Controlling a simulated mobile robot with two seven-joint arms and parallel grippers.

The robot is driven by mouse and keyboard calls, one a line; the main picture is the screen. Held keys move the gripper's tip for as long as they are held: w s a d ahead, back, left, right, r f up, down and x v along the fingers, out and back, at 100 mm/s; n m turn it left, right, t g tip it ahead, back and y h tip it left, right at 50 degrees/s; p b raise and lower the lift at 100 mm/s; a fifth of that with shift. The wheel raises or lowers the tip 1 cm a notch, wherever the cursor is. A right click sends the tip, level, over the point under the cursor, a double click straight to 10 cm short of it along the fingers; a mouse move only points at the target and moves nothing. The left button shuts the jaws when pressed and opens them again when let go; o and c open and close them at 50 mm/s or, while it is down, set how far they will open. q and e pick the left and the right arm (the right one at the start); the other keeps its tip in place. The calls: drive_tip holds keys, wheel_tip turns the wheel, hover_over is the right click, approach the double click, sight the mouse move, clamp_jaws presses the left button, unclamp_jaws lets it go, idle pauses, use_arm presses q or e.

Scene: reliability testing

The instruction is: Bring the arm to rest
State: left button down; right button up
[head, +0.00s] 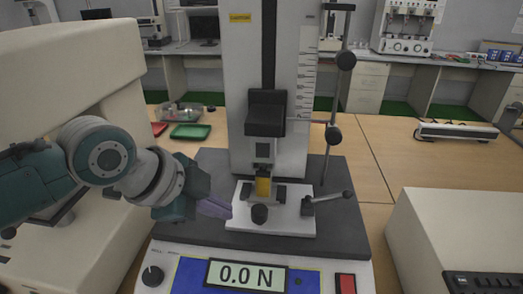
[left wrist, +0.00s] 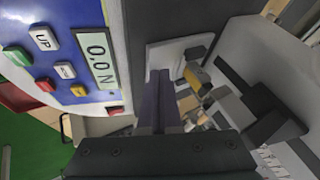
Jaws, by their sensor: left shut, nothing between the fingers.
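My left gripper (head: 214,207) comes in from the left in the head view. Its purple fingers are shut and empty, pointing at the white fixture plate (head: 290,222) of the force test stand (head: 225,165). In the left wrist view the shut fingers (left wrist: 160,98) point at the same fixture. A yellow piece (head: 263,187) stands in the fixture under the black crosshead (head: 266,112); it also shows in the left wrist view (left wrist: 197,77). The fingers look apart from it. The display (head: 246,275) reads 0.0 N. My right gripper is out of view.
A large beige machine (head: 70,75) stands close behind my left arm. Green (head: 190,131) and red (head: 158,128) trays lie behind the gripper. A lever (head: 330,199) sticks out right of the fixture. Another pale machine (head: 445,235) stands at right; bare table (head: 375,205) lies between.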

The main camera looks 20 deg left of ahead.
use_arm(q)
drive_tip(key=v, duration=0.6)
drive_tip(key=s+d+n+g+y, duration=0.25)
drive_tip(key=s+n, duration=0.85)
drive_tip(key=s, duration=0.7)
wheel_tip(320, 180, up, 33)
drive_tip(key=p, duration=3.4)
drive_tip(key=shift+s+d+r+g, duration=0.25)
drive_tip(key=shift+d+g, duration=0.1)
